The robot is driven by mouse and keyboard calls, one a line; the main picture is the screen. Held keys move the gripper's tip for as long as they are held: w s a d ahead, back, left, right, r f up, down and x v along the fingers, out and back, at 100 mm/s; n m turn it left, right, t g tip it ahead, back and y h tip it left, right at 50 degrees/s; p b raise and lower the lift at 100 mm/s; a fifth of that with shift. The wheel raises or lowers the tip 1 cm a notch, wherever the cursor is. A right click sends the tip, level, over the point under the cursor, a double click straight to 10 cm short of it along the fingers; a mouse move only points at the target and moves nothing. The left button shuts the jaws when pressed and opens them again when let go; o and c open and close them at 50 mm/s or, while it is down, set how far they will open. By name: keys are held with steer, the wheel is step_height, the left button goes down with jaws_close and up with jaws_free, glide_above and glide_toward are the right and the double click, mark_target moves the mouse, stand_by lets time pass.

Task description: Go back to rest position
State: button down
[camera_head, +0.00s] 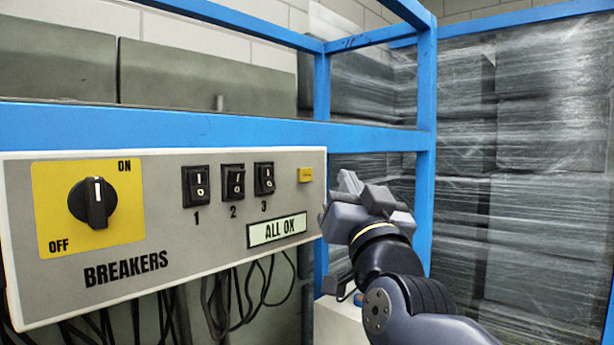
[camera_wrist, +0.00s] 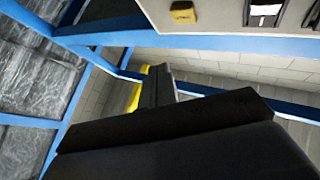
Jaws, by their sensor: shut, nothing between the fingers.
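My gripper (camera_head: 350,182) is just right of the grey breaker panel (camera_head: 190,245), in front of the blue rack. It appears apart from the panel, though its left side comes close to the panel's right edge. In the wrist view my gripper (camera_wrist: 158,84) shows its dark fingers together, with nothing between them. The panel's black rotary knob (camera_head: 92,203) has its white mark upright. Three black rocker switches, 1 (camera_head: 196,186), 2 (camera_head: 233,182) and 3 (camera_head: 264,178), sit in a row. The display (camera_head: 277,230) reads ALL OK.
A small yellow button (camera_head: 305,175) is at the panel's upper right; it also shows in the wrist view (camera_wrist: 183,12). A blue rack post (camera_head: 426,140) stands behind my gripper. Wrapped stacks (camera_head: 530,190) fill the right. Black cables (camera_head: 240,295) hang below the panel.

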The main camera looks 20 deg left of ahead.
steer(key=d, duration=0.1)
steer(key=s+d+b, duration=0.1)
steer(key=d, duration=0.1)
steer(key=shift+s+d, duration=0.2)
steer(key=shift+d, duration=0.05)
stand_by(0.7)
steer(key=shift+a, duration=0.15)
